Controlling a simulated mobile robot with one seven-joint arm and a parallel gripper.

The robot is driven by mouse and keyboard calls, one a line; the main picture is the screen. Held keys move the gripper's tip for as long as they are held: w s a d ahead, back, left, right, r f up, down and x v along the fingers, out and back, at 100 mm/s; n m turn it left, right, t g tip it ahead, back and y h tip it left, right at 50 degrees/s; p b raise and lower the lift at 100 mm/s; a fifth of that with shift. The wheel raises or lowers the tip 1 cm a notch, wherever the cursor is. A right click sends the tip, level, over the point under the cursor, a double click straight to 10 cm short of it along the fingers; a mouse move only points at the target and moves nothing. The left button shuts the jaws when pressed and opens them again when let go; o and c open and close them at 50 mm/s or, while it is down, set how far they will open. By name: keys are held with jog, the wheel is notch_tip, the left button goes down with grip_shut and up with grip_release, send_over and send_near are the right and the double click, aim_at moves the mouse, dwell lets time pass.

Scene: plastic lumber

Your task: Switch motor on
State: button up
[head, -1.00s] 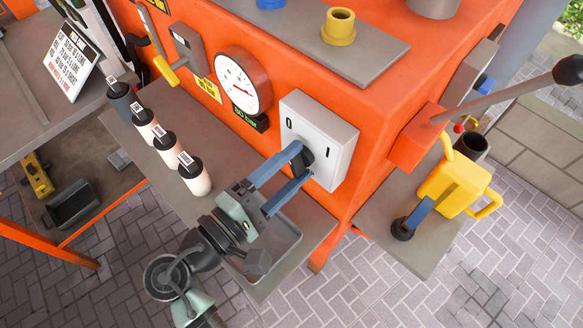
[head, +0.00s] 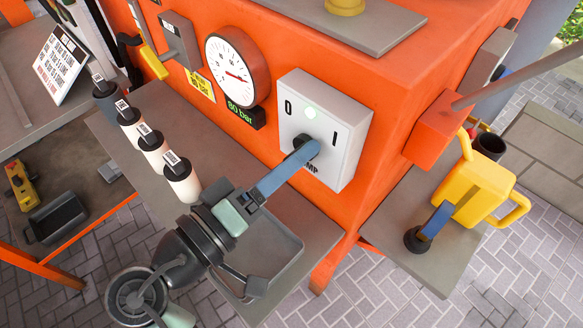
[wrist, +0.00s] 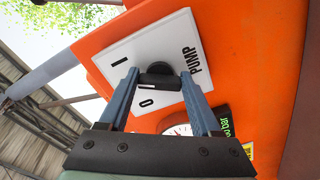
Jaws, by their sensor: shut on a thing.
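The white motor switch box (head: 346,125) is fixed to the orange machine, marked 0 on the left and I on the right. A light on its face near the top glows pale green. Its dark round knob (head: 308,145) is mostly hidden by my fingers in the head view. My gripper (head: 305,152) reaches up from below, its blue fingers shut on the knob. In the wrist view the box reads PUMP, and the two fingers (wrist: 160,84) are on either side of the dark knob (wrist: 158,70).
A gauge (head: 237,70) and a green "80 bar" display (head: 240,115) sit left of the box. Several white bottles (head: 182,180) stand on the grey shelf. A yellow jug (head: 475,190) stands on the right shelf. A grey tray (head: 285,245) lies beneath my gripper.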

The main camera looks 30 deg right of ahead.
jog(key=shift+m+b, duration=0.4)
jog(key=shift+m, duration=0.2)
jog(key=o, duration=1.4)
jog(key=v, duration=1.3)
jog(key=shift+b, duration=0.3)
